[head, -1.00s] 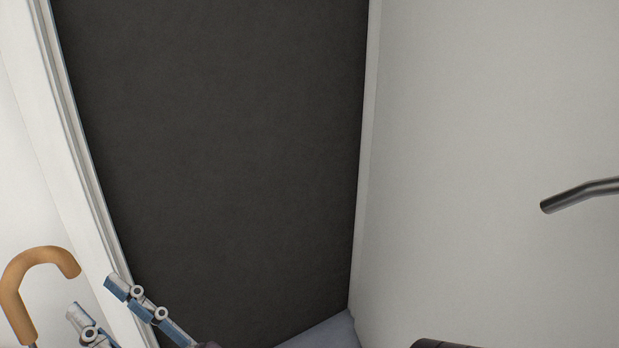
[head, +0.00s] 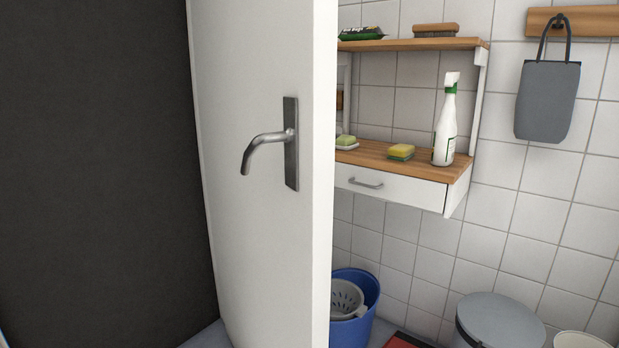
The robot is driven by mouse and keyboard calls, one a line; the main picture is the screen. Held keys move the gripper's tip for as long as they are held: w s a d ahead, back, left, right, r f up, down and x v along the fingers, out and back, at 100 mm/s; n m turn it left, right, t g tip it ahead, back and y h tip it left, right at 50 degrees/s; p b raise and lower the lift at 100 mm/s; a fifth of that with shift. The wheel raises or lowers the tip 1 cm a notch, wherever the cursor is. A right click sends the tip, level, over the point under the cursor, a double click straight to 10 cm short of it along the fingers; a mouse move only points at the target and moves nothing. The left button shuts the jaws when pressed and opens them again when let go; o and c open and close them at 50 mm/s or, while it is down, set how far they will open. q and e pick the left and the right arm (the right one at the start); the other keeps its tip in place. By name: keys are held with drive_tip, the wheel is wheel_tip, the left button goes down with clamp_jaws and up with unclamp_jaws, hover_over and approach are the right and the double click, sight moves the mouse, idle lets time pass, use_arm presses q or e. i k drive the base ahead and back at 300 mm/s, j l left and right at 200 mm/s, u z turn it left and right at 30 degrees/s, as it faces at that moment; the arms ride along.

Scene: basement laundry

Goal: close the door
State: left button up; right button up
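The white door (head: 240,240) stands open, with its free edge toward me near the middle of the head view. A metal lever handle (head: 268,140) on a dark plate is on the door's face. Left of the door is a dark doorway (head: 95,170). Neither of my grippers shows in the view now, so nothing is seen touching the door or its handle.
Right of the door, a wooden shelf unit (head: 375,155) with a drawer holds a spray bottle (head: 445,125) and sponges. Below are a blue bucket (head: 365,320) and a grey-lidded bin (head: 498,322). A grey bag (head: 548,100) hangs on the tiled wall.

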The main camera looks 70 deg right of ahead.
sight(262, 67)
drive_tip(key=k+l+z, duration=0.1)
drive_tip(key=l, duration=0.25)
drive_tip(key=k+l, duration=0.2)
drive_tip(key=l, duration=0.15)
drive_tip(key=k+l+z, duration=0.15)
drive_tip(key=l, duration=0.25)
drive_tip(key=k+l+z, duration=0.1)
drive_tip(key=l, duration=0.25)
drive_tip(key=k+l, duration=0.1)
drive_tip(key=l, duration=0.3)
drive_tip(key=z, duration=0.05)
